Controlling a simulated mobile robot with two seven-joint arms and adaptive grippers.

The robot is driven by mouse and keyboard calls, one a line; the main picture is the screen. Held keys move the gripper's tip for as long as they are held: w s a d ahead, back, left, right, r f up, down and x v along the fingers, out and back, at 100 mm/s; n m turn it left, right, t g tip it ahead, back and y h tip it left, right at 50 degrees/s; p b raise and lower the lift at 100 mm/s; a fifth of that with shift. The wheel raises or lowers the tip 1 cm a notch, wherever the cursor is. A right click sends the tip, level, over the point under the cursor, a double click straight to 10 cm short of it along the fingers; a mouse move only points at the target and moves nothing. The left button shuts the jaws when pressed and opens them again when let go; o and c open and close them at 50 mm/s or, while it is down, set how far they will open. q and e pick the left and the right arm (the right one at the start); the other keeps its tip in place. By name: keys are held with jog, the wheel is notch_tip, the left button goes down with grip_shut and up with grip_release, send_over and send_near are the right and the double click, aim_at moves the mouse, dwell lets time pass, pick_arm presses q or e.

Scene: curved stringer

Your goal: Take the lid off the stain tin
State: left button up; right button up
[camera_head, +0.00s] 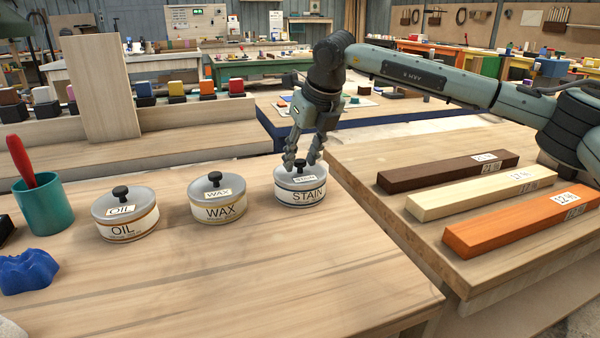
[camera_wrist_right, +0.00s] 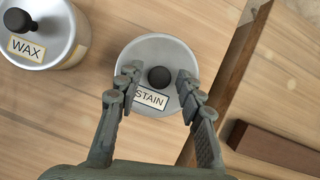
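The stain tin (camera_head: 302,196) stands upright on the wooden bench, the rightmost of three labelled tins. Its grey lid (camera_wrist_right: 150,52) is on it, with a black knob (camera_wrist_right: 159,77) and a STAIN label on top. My right gripper (camera_head: 301,168) is directly above the tin, pointing down. In the right wrist view my right gripper (camera_wrist_right: 157,88) has its two fingers spread, one on each side of the knob, with a gap to it on both sides. Whether the fingertips touch the lid I cannot tell. My left gripper is in neither view.
The wax tin (camera_head: 217,204) and oil tin (camera_head: 124,221) stand to the left, both lidded. A teal cup (camera_head: 47,207) and a blue lump (camera_head: 27,271) are at the far left. Wooden bars (camera_head: 482,192) lie on the right bench. The front of the bench is clear.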

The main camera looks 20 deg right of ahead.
grip_shut()
jog(key=shift+r, duration=0.1)
